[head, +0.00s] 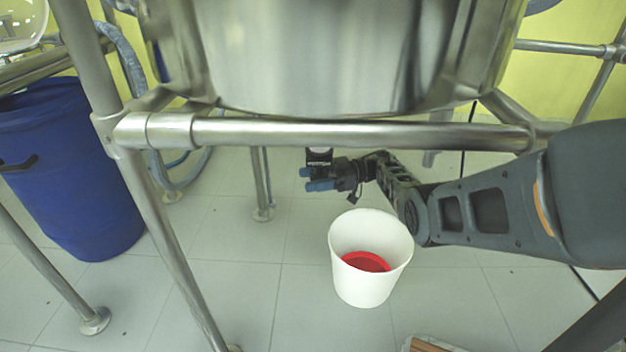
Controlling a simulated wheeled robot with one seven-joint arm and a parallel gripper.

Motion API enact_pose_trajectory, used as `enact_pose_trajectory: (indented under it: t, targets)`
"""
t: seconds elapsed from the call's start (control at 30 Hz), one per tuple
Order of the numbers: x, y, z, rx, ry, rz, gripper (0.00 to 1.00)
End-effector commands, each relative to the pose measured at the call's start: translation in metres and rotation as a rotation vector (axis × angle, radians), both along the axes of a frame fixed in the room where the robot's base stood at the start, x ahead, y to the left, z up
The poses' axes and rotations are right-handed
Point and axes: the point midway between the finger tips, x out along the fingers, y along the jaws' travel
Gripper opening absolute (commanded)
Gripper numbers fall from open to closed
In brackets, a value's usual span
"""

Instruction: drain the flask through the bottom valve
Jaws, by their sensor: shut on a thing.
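The steel vessel (300,60) fills the top of the head view; any flask above it is out of view. The bottom valve (319,158), a small dark and white fitting, shows below the frame's front rail. My gripper (318,180) reaches in from the right, with blue pieces at its tip by the valve. It is shut on what appears to be the valve's handle, mostly hidden by the fingers. A white bucket (345,283) stands upright below and slightly right of the valve, with red content (366,262) inside. No falling stream is visible.
A steel rail (350,133) crosses in front of the valve, and a slanted frame leg (165,230) stands left. A blue barrel (70,180) and a grey hose (135,90) are at left. A wooden item (428,345) shows at the bottom. Tiled floor is clear around the bucket.

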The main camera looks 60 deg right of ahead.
Motion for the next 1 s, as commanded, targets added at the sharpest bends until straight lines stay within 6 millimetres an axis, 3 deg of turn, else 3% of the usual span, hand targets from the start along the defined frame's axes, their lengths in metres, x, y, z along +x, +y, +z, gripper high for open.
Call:
enact_pose_trajectory:
  t: [0.1, 0.13, 0.33, 0.73, 1.0]
  targets:
    - [0.0003, -0.0001, -0.0001, 0.000, 0.001, -0.001, 0.27]
    - [0.0004, 0.0000, -0.0001, 0.000, 0.001, -0.001, 0.59]
    - [0.0003, 0.0000, 0.0000, 0.001, 0.001, -0.001, 0.78]
    - [0.0010, 0.0008, 0.0032, 0.003, -0.002, -0.038, 0.78]
    - [0.0033, -0.0001, 0.0069, 0.005, -0.003, -0.223, 0.78]
